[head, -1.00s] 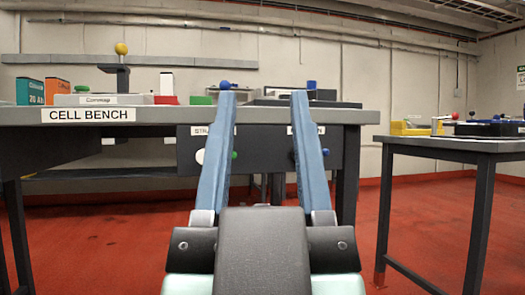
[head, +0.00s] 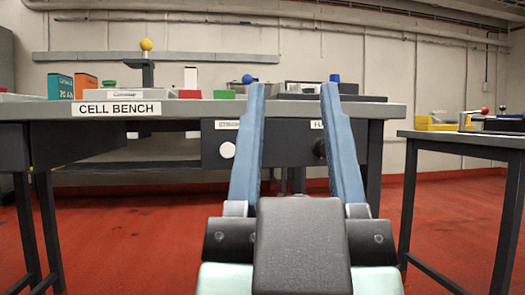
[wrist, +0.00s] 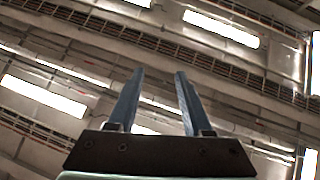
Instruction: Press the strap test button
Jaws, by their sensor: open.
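A dark panel (head: 285,150) hangs under the front edge of the cell bench (head: 180,109). A round white button (head: 227,150) sits on its left part, under a white label (head: 227,124) that seems to begin with "STRA" and is partly hidden by my left finger. A dark round knob (head: 319,148) lies further right under a second, partly covered label (head: 317,124). My gripper (head: 293,88) is open and empty, its blue fingers apart in front of the panel. The white button shows just left of the left finger. The wrist view shows only the open fingers (wrist: 160,72) against the ceiling.
A second table (head: 470,139) stands at right. Red floor (head: 130,230) is clear between the tables.

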